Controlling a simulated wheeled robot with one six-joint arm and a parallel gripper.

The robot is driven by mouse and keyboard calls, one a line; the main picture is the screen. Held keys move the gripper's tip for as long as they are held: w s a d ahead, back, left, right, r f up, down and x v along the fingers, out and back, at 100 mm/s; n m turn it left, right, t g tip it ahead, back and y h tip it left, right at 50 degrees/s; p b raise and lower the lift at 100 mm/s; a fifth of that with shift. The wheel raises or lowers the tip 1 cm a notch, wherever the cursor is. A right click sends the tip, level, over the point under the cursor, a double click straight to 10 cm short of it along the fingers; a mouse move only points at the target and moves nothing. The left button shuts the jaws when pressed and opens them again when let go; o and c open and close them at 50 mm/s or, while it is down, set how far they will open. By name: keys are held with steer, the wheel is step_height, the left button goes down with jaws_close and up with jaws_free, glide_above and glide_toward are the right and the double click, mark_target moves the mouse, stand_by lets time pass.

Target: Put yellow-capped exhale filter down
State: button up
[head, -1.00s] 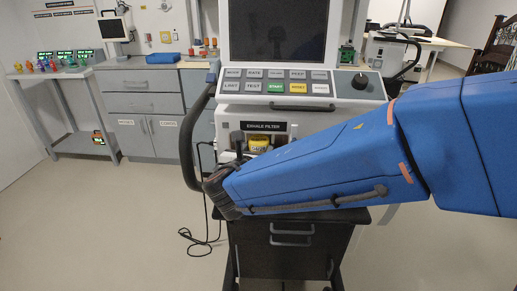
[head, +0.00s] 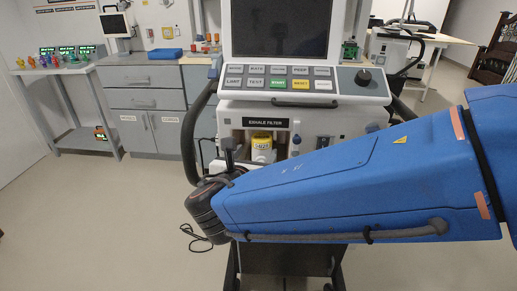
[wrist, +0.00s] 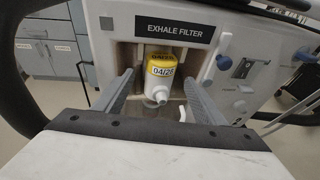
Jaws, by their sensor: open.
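The yellow-capped exhale filter (wrist: 160,75) sits upright in the recess under the "EXHALE FILTER" label on the ventilator (head: 315,118). It has a white body, a small spout at the bottom and a label reading 04/28. It also shows in the head view (head: 262,149). My gripper (wrist: 157,95) is open. Its two grey fingers stand apart on the left and right of the filter, with visible gaps, and hold nothing. In the head view my blue arm hides the lower front of the ventilator.
Blue and grey knobs and a port sit on the ventilator panel (wrist: 236,72) right of the recess. A dark curved handle (head: 192,135) runs down its left side. Grey cabinets (head: 145,100) and a side table (head: 50,72) stand behind left. The floor at left is clear.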

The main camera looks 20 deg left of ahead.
steer(key=shift+v, duration=2.2)
steer(key=w+d+f+m+g+h, duration=0.25)
steer(key=d+m, duration=0.55)
steer(key=d, duration=0.8)
steer(key=w+d+f+m+g+h, duration=0.2)
steer(key=w+d+m+g+h, duration=0.35)
steer(key=d, duration=1.05)
steer(key=s+d+f+m+g+y, duration=0.1)
steer(key=s+d+f+m+y, duration=0.1)
steer(key=s+d+m, duration=0.6)
steer(key=s+d+f+m+g+y, duration=0.1)
steer(key=s+d+m+y, duration=0.3)
steer(key=m, duration=1.2)
steer(key=s+d+f, duration=0.1)
steer(key=s+d, duration=0.3)
steer(key=s, duration=0.1)
steer(key=shift+s+d+f, duration=0.35)
steer(key=shift+f, duration=0.05)
